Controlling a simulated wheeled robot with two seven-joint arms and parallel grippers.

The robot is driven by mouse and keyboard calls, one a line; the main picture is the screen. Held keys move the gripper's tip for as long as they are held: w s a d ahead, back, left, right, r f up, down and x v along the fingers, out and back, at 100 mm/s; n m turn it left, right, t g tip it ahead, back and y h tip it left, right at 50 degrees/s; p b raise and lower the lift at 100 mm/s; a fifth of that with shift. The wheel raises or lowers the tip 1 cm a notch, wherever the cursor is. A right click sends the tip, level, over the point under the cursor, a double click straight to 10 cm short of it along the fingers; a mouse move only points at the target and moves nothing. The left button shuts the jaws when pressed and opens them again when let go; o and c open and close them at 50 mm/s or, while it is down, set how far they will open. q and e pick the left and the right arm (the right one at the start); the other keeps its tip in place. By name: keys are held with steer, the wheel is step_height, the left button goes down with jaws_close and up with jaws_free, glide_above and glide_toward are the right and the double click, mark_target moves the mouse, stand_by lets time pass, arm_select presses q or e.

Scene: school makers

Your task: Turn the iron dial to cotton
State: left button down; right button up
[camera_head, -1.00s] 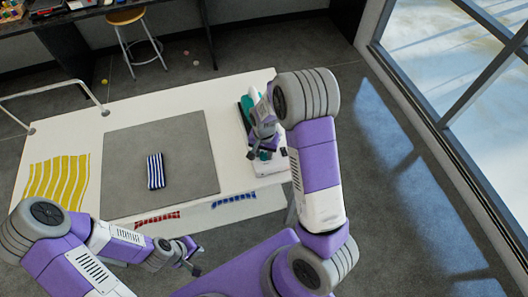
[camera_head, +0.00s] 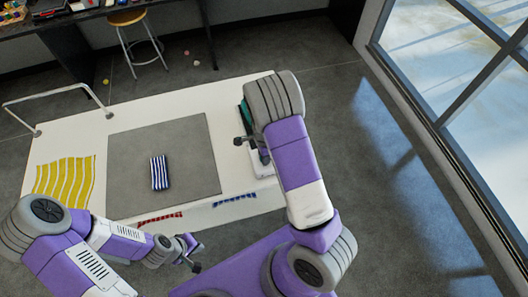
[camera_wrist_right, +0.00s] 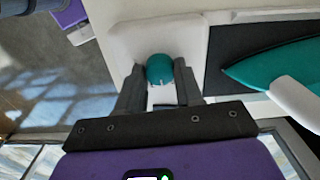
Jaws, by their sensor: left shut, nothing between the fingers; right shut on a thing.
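In the right wrist view, a round teal dial (camera_wrist_right: 160,68) with small pale marks at its near edge sits on a white housing (camera_wrist_right: 120,42). My right gripper (camera_wrist_right: 158,74) has its two dark fingers on either side of the dial, closed on it. The teal iron (camera_wrist_right: 272,75) with a white part lies on a dark pad to the right of the dial. In the head view my right arm hides most of the iron; a teal bit (camera_head: 246,114) shows. My left gripper (camera_head: 194,254) is shut and empty in front of the table's near edge.
The white table (camera_head: 75,132) carries a grey mat (camera_head: 130,150) with a folded blue-and-white striped cloth (camera_head: 159,172). A yellow wavy cloth (camera_head: 64,180) lies at the left. A white rail (camera_head: 52,98) stands at the back left. Windows are at the right.

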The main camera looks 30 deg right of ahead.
steer(key=m+p, duration=0.3)
steer(key=m, duration=0.2)
steer(key=shift+r+m, duration=0.1)
steer(key=shift+m, duration=0.3)
steer(key=m+p, duration=0.4)
steer(key=m, duration=0.2)
steer(key=m+p, duration=0.1)
steer(key=m, duration=0.2)
steer(key=shift+m, duration=0.3)
steer(key=shift+m+p, duration=0.3)
steer(key=shift+m, duration=1.3)
steer(key=o, duration=1)
steer(key=shift+o, duration=0.2)
